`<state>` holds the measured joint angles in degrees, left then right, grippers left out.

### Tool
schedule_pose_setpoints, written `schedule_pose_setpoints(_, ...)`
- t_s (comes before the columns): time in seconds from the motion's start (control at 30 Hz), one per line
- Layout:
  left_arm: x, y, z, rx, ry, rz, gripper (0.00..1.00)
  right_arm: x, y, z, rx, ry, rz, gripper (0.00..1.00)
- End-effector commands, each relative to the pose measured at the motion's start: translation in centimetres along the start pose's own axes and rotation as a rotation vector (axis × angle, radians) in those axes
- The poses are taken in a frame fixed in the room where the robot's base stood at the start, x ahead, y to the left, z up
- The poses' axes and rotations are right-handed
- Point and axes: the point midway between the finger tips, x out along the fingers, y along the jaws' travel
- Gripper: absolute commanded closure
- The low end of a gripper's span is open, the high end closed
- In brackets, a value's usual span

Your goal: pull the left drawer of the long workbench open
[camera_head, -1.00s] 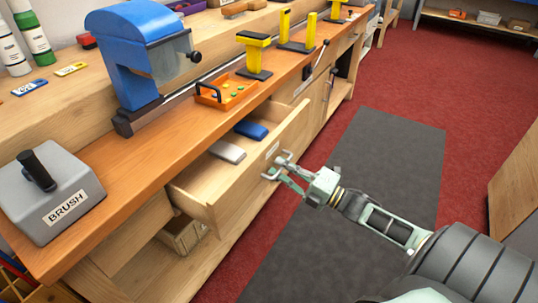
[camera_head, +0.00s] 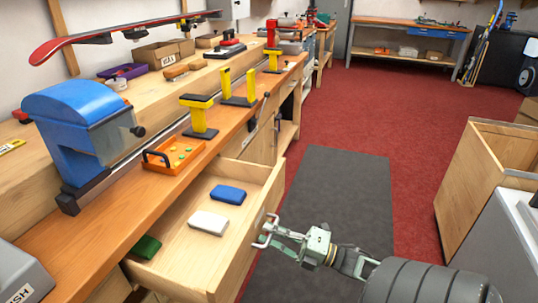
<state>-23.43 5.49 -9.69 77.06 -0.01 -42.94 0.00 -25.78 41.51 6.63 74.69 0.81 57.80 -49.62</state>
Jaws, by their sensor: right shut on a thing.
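The left drawer (camera_head: 190,274) of the long workbench (camera_head: 100,222) stands well open, pulled out toward the right. Inside lie a blue block (camera_head: 228,194), a white block (camera_head: 209,222) and a green block (camera_head: 146,247), apart from one another. My left gripper is not in view.
On the bench top are a blue machine (camera_head: 75,125), an orange tray (camera_head: 176,155) and yellow stands (camera_head: 200,117). A grey mat (camera_head: 335,195) lies on the red floor beside the drawer. A wooden cabinet (camera_head: 482,175) stands at the right.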

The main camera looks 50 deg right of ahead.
Motion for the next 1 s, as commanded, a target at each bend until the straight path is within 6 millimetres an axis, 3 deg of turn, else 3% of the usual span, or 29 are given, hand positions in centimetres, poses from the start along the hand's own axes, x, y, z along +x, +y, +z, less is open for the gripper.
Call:
schedule_pose_setpoints(0.17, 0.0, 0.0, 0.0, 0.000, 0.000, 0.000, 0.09, 0.0, -0.1, -0.1, 0.001, 0.001, -0.003, 1.00)
schedule_pose_setpoints(0.2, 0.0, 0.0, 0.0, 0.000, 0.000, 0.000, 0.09, 0.0, -0.1, -0.1, 0.001, 0.001, -0.003, 0.91)
schedule_pose_setpoints(0.3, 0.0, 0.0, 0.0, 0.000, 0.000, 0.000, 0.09, 0.0, -0.1, -0.1, 0.001, 0.001, -0.003, 0.83)
schedule_pose_setpoints(0.67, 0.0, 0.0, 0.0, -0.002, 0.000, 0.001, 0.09, -0.4, -0.1, 0.0, 0.000, 0.000, -0.002, 0.83)
schedule_pose_setpoints(0.77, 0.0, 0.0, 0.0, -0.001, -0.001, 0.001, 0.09, -1.5, -0.2, 0.0, 0.001, -0.002, -0.004, 0.83)
schedule_pose_setpoints(1.0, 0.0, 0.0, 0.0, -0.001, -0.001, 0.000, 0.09, -6.5, -0.2, 0.0, 0.002, -0.002, -0.005, 0.83)
